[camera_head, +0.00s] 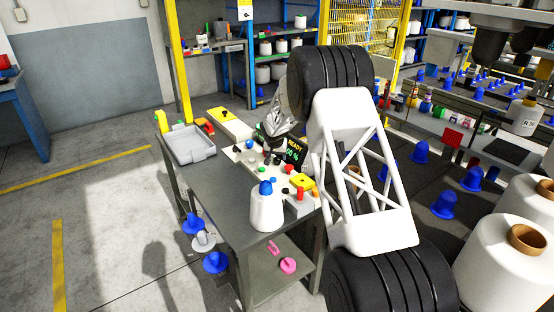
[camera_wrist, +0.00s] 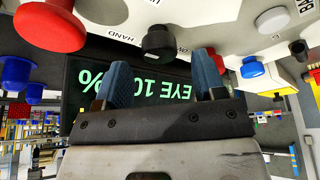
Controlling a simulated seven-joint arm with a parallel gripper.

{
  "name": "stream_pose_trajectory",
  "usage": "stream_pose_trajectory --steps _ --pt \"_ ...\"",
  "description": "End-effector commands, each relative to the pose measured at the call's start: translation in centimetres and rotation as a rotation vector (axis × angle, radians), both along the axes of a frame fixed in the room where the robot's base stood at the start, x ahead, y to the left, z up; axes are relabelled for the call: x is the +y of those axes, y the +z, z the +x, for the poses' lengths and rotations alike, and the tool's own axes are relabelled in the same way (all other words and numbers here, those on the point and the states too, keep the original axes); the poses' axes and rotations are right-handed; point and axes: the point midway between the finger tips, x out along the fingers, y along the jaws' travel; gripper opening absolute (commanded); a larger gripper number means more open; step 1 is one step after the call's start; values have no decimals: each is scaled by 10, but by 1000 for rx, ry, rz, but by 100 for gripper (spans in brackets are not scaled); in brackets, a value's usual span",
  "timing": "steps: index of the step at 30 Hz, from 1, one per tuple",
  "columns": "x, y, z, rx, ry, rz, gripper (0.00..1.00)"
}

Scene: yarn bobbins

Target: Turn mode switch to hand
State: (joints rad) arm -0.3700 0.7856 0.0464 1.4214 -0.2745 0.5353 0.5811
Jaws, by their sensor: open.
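The mode switch is a black knob (camera_wrist: 158,40) on a light control panel (camera_wrist: 205,14) in the wrist view. An upside-down "HAND" label sits up and left of it; another label beside it is partly hidden. My gripper (camera_wrist: 164,66) is open and empty. Its two blue fingers are apart, one on each side below the knob, and I cannot tell whether either touches it. In the head view my gripper (camera_head: 271,139) is low over the panel on the grey workbench (camera_head: 222,205). The knob cannot be made out clearly there.
A dark display (camera_wrist: 150,103) with green text lies behind the fingers. A white bobbin (camera_head: 266,212) and a grey tray (camera_head: 190,147) stand on the bench.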

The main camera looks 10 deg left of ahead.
Motion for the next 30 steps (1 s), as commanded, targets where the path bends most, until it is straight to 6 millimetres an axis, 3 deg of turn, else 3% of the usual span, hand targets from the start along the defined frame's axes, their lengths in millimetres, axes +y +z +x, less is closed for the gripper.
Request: stream_pose_trajectory --steps 9,22,30 --pt "0 -21 8 1 0 0 64" --pt "0 -24 9 1 0 0 64" --pt "0 -24 9 1 0 0 22"
